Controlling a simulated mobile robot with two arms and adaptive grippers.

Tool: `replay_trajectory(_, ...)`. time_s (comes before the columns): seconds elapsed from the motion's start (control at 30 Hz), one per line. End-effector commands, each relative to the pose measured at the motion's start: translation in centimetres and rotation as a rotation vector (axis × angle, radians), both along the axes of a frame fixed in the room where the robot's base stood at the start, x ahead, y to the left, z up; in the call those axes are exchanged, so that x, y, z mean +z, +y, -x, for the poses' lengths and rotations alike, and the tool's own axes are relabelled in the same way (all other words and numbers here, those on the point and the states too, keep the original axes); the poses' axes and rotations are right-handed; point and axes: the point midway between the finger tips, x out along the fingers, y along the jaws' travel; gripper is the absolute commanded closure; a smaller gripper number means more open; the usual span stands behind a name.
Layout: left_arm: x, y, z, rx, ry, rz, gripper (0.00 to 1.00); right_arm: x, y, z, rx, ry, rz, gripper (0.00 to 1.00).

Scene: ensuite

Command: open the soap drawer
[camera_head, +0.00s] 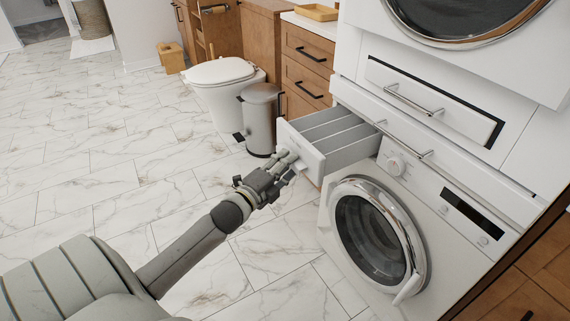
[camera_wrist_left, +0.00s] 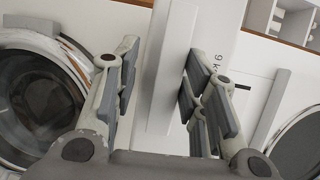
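The soap drawer (camera_head: 337,142) is a white box with long inner compartments. It stands pulled far out of the upper left of the lower washing machine (camera_head: 366,205). My left gripper (camera_head: 292,163) is at the drawer's front face, low on its outer side. In the left wrist view its two fingers (camera_wrist_left: 160,95) are spread, with the white drawer front (camera_wrist_left: 172,70) between them. A gap shows beside the left finger; whether the right finger touches the front I cannot tell. My right gripper is not in view.
A steel pedal bin (camera_head: 261,120) and a toilet (camera_head: 222,85) stand behind the drawer. The washer's round door (camera_head: 372,238) is below and right of it. A handled white panel (camera_head: 432,100) is above. The marble-tiled floor (camera_head: 100,165) at left is clear.

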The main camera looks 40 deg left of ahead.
Motion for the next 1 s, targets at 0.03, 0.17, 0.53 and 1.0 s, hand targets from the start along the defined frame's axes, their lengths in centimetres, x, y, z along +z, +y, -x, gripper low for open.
replay_trajectory(0.03, 0.2, 0.0, 0.0, 0.000, -0.003, 0.000, 0.61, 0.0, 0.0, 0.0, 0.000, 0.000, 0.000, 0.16)
replay_trajectory(0.17, 0.3, 0.1, 0.0, 0.000, -0.006, 0.000, 0.61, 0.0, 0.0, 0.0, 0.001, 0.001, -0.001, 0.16)
replay_trajectory(0.53, 0.2, 0.0, 4.5, 0.000, -0.003, 0.001, 0.61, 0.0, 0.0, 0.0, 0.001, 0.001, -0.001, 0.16)
replay_trajectory(1.0, 0.2, 0.0, 11.3, 0.000, -0.002, 0.000, 0.61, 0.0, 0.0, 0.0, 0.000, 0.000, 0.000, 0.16)
